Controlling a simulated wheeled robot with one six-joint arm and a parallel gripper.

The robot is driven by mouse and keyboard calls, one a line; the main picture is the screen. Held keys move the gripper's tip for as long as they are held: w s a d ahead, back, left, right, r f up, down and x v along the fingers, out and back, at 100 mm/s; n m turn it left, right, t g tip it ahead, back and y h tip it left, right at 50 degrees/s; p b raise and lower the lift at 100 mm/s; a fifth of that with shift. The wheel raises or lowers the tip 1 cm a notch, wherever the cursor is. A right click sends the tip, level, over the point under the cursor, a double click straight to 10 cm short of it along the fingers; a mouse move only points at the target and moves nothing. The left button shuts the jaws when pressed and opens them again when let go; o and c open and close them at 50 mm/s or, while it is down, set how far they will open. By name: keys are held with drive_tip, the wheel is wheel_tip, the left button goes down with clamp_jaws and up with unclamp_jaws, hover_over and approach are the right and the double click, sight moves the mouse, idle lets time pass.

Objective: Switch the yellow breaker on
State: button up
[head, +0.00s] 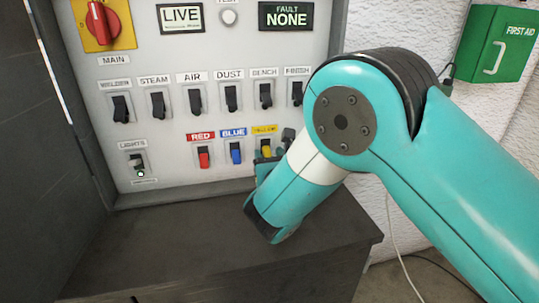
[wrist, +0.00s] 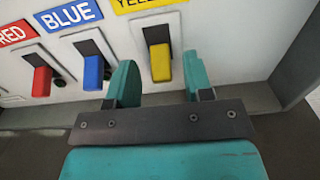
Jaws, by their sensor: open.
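The yellow breaker (head: 266,150) is at the right end of the lower row on the panel, under a yellow label. In the wrist view its yellow lever (wrist: 161,63) points down, below a black slot, with no indicator light visible near it. My gripper (wrist: 163,80) is open, with one teal finger to the left of the yellow lever and one to the right. The lever appears between the fingers, farther off toward the panel; I cannot tell whether they touch. In the head view my arm partly hides the gripper (head: 275,143) and the breaker.
Blue (head: 236,152) and red (head: 204,157) breakers sit left of yellow. A row of black switches (head: 195,98) runs above. A lights switch (head: 136,163) shows a green lamp. A dark ledge (head: 190,240) juts out below the panel; the cabinet edge is at right.

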clamp_jaws()
drive_tip(key=shift+r+p, duration=0.15)
drive_tip(key=shift+p, duration=0.25)
